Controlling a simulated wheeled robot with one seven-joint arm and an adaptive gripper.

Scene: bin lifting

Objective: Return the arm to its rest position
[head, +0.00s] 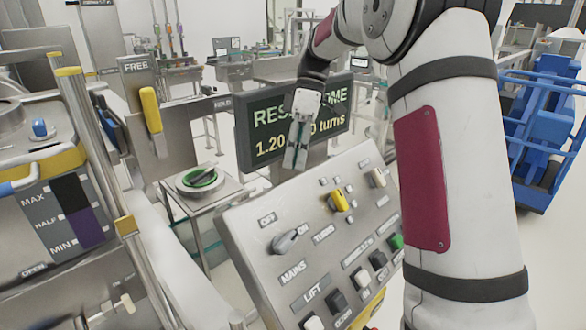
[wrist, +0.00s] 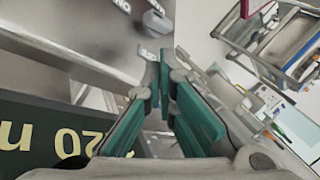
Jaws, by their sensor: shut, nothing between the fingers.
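My arm rises along the right side of the head view and bends over at the top, so my gripper (head: 296,158) hangs fingers down in front of the display screen and above the far edge of the control panel (head: 290,265). My gripper is shut and empty; its teal-padded fingers also show in the wrist view (wrist: 158,68). I see no contact between the fingers and the panel or the screen. The arm hides the right part of the panel.
The display (head: 258,122) stands close behind my gripper. The panel carries a grey MAINS knob (head: 290,240), a yellow knob (head: 340,201) and several buttons. A blue cart (head: 540,125) stands at right.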

